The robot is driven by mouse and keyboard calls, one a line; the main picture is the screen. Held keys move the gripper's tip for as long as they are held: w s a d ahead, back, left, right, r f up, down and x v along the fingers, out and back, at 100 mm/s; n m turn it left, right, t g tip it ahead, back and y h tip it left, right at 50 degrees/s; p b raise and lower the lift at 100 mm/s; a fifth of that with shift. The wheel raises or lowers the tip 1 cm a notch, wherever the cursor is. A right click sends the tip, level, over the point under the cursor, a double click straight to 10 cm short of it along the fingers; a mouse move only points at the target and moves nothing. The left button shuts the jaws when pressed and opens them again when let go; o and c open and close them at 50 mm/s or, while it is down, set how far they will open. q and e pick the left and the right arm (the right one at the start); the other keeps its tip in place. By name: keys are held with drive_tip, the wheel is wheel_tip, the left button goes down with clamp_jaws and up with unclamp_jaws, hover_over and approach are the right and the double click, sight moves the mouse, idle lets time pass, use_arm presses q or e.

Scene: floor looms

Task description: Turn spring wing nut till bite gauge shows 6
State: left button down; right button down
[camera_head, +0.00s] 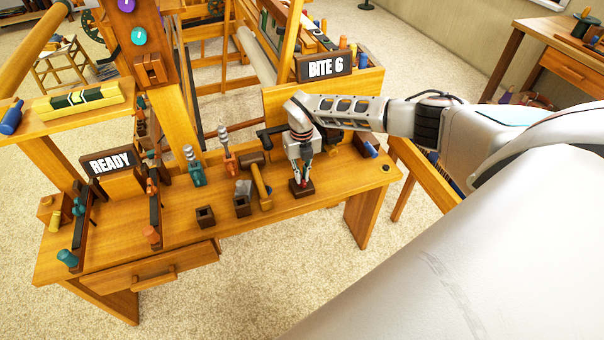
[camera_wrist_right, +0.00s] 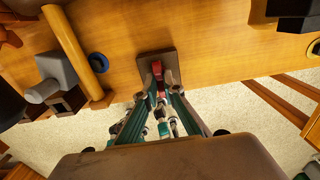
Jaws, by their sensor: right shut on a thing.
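The bite gauge (camera_head: 326,67) is a dark sign on the loom's right side and reads "BITE 6". My right gripper (camera_head: 302,182) points down at the front of the wooden bench, right of its middle. It is shut on a small red piece that looks like the wing nut (camera_head: 299,184), on a dark square base (camera_head: 307,190). In the right wrist view the red wing nut (camera_wrist_right: 157,69) stands up between the fingertips (camera_wrist_right: 160,92) over the dark base (camera_wrist_right: 146,61). The fingers hide part of it. My left gripper does not show.
A wooden mallet (camera_head: 261,182) and small dark blocks (camera_head: 205,216) lie left of the gripper. Teal (camera_head: 194,168) and orange (camera_head: 229,156) handled tools stand behind them. A "READY" sign (camera_head: 111,163) is at the left. The bench front right of the gripper (camera_head: 345,180) is mostly clear.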

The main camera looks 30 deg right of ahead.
idle(0.3)
drive_tip(key=c, duration=2.2)
unclamp_jaws()
drive_tip(key=shift+o, duration=0.2)
drive_tip(key=shift+r, duration=0.1)
wheel_tip(320, 180, up, 12)
